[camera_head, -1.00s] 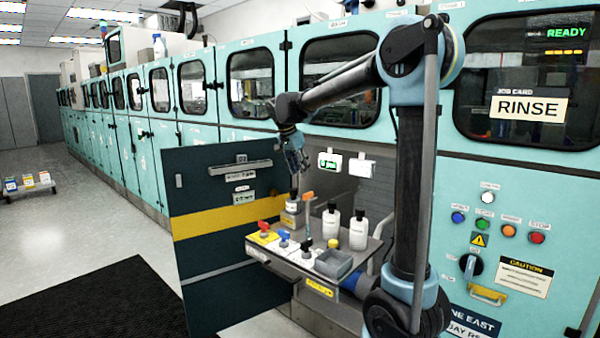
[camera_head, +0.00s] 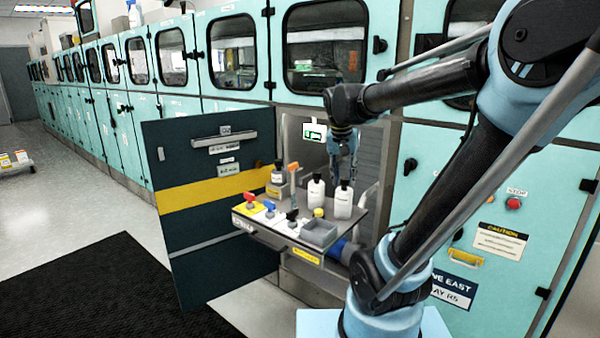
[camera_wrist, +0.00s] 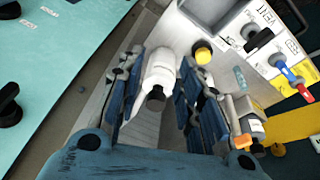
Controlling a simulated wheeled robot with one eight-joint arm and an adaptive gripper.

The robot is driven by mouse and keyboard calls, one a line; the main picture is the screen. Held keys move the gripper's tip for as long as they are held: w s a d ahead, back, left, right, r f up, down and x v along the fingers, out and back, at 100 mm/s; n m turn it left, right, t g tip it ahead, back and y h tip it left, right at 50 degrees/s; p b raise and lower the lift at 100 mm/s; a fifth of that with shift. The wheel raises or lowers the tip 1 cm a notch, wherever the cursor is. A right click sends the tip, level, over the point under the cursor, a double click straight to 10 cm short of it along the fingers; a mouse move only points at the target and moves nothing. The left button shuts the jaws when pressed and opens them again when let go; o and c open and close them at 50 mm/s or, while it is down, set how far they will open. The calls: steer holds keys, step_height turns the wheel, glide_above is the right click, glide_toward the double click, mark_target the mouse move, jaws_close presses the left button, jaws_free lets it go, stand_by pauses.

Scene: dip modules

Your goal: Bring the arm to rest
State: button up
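My gripper (camera_head: 345,176) hangs pointing down over the right end of the small shelf (camera_head: 268,238), close above or beside the black caps of two white bottles. In the wrist view my gripper (camera_wrist: 160,105) has its two blue fingers wide apart. A white bottle (camera_wrist: 160,68) with a black cap shows between them, with gaps on both sides. In the head view the left white bottle (camera_head: 315,192) and right white bottle (camera_head: 343,203) both stand upright. I cannot tell how far below the fingertips they are.
The shelf also holds red, blue and black-handled valves, a grey open bin (camera_head: 320,233), a yellow cap (camera_head: 318,213) and a dark-capped bottle (camera_head: 277,173). An open dark door (camera_head: 205,225) stands left. Teal cabinets line the back. A black mat (camera_head: 110,295) covers the floor at left.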

steer(key=s+d+f+n, duration=0.1)
steer(key=s+d+f, duration=0.1)
steer(key=s+f, duration=0.5)
steer(key=s+d+f+n+y, duration=0.1)
steer(key=s+d+f+n, duration=0.1)
steer(key=s+f, duration=0.6)
steer(key=shift+s+d+n, duration=0.3)
steer(key=shift+s+d, duration=0.3)
steer(key=shift+s, duration=0.4)
